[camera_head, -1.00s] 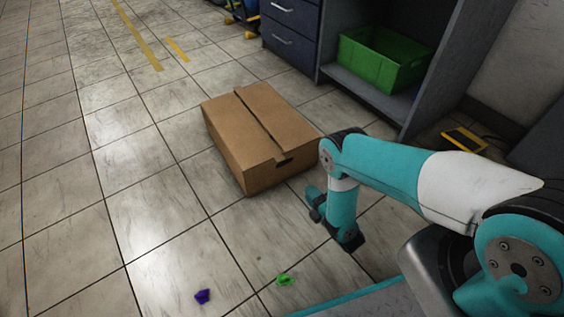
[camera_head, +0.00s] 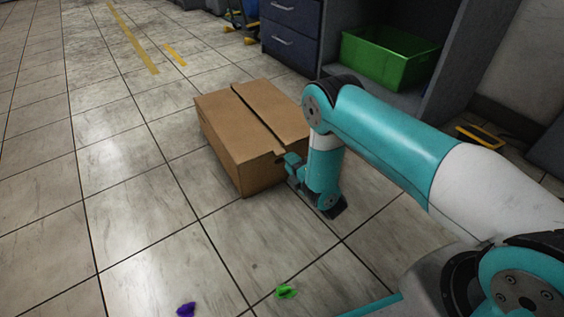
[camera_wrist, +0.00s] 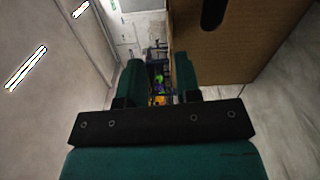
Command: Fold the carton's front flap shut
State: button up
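The brown cardboard carton (camera_head: 232,140) stands on the tiled floor in the middle of the head view. Two top panels lie across it, with a dark stepped seam between them. I cannot tell which panel is the front flap. In the wrist view a side wall of the carton (camera_wrist: 235,60) fills the upper right, with a dark hand hole near the top. My gripper (camera_wrist: 159,72) is open and empty, its two teal fingers apart beside that wall. In the head view my wrist is close to the carton's right end, and I cannot tell whether it touches.
A green crate (camera_head: 385,62) sits in the open shelf unit behind the carton, beside a blue drawer cabinet (camera_head: 291,35). A purple scrap (camera_head: 186,309) and a green scrap (camera_head: 286,291) lie on the floor in front. The floor left of the carton is clear.

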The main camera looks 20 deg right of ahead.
jog(key=b+x, duration=0.3)
jog(key=x, duration=0.2)
jog(key=shift+w+a+b, duration=0.1)
jog(key=shift+w+b, duration=0.05)
jog(key=shift+b, duration=0.2)
grip_shut()
jog(key=shift+f, duration=0.15)
